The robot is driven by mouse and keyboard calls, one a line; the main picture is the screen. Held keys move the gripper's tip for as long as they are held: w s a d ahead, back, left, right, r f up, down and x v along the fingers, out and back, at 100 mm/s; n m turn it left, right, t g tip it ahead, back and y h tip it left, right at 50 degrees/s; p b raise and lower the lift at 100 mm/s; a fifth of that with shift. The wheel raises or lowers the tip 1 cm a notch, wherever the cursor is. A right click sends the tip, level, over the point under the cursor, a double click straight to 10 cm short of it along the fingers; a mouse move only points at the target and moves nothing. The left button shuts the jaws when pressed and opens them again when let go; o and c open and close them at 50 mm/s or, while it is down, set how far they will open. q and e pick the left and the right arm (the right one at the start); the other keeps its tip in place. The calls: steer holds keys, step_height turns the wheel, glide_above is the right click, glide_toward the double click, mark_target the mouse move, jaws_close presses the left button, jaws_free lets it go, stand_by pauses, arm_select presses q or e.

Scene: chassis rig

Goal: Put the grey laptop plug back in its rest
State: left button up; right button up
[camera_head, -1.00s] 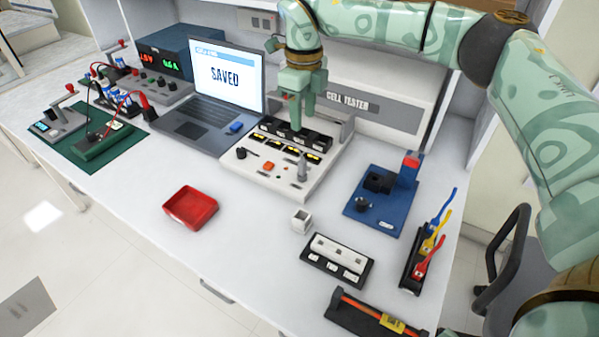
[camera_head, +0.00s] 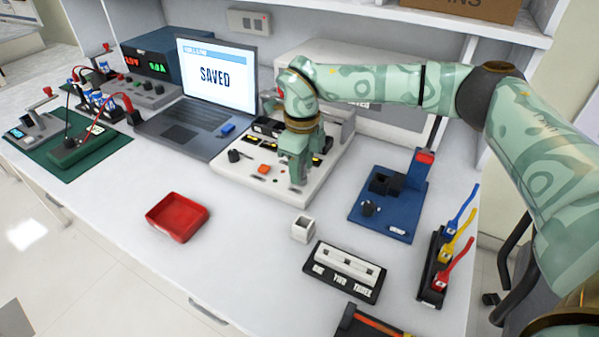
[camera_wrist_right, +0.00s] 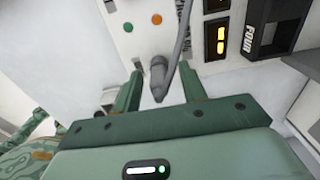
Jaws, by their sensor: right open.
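The grey plug (camera_wrist_right: 159,78) shows in the right wrist view with a grey cord rising from it. It stands between the two fingers of my right gripper (camera_wrist_right: 162,88), with a gap on each side. In the head view my right gripper (camera_head: 295,178) is open, low over the front right part of the white cell tester (camera_head: 240,192), and mostly hides the plug. I cannot tell which part is the plug's rest. The laptop (camera_head: 217,85) stands open behind and left, its screen reading SAVED. My left gripper is out of view.
A blue stand (camera_head: 393,225) is right of the tester. A small white open box (camera_head: 303,228), a black tray with a white block (camera_head: 345,272) and a rack of coloured cables (camera_head: 437,262) are nearer. A red tray (camera_head: 178,216) lies left, with free tabletop around it.

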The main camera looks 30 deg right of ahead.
steer(key=shift+r, duration=0.2)
steer(key=shift+s, duration=0.1)
steer(key=c, duration=0.4)
jaws_close()
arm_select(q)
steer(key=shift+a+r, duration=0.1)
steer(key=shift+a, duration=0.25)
arm_select(e)
steer(key=shift+r, duration=0.15)
